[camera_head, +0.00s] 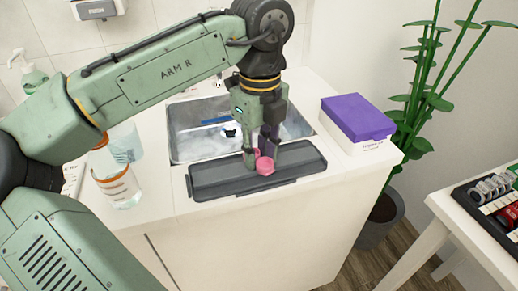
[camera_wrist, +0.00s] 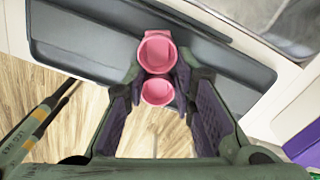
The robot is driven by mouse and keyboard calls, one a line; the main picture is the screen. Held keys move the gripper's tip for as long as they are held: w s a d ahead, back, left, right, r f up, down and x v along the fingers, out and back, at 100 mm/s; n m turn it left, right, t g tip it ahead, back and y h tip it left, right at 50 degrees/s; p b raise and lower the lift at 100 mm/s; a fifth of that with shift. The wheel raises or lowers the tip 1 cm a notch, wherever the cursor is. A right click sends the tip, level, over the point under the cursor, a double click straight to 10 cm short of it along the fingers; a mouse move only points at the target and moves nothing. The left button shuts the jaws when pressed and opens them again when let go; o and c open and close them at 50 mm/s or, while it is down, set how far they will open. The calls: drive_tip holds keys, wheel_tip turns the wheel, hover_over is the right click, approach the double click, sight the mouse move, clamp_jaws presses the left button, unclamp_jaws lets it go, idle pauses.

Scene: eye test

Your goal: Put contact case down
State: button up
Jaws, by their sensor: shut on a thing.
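The pink contact case (camera_head: 265,166) is at the fingertips of my gripper (camera_head: 262,158), over the dark grey tray (camera_head: 222,181) on the white counter. In the wrist view the contact case (camera_wrist: 157,52) shows two round cups, one beyond the other, between the fingertips of my gripper (camera_wrist: 158,80). My gripper is shut on it, pointing down. The tray also shows in the wrist view (camera_wrist: 80,40). I cannot tell whether the case touches the tray.
A sink (camera_head: 190,145) lies behind the tray. A purple-lidded white box (camera_head: 358,120) stands to the right. A clear bottle with an orange label (camera_head: 118,185) and a soap dispenser (camera_head: 33,75) are at left. A plant (camera_head: 425,90) stands beyond the counter's right end.

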sight(260, 161)
drive_tip(key=o, duration=0.8)
wheel_tip(260, 161, up, 12)
drive_tip(key=shift+d+r+p, duration=0.1)
drive_tip(key=shift+p, duration=0.4)
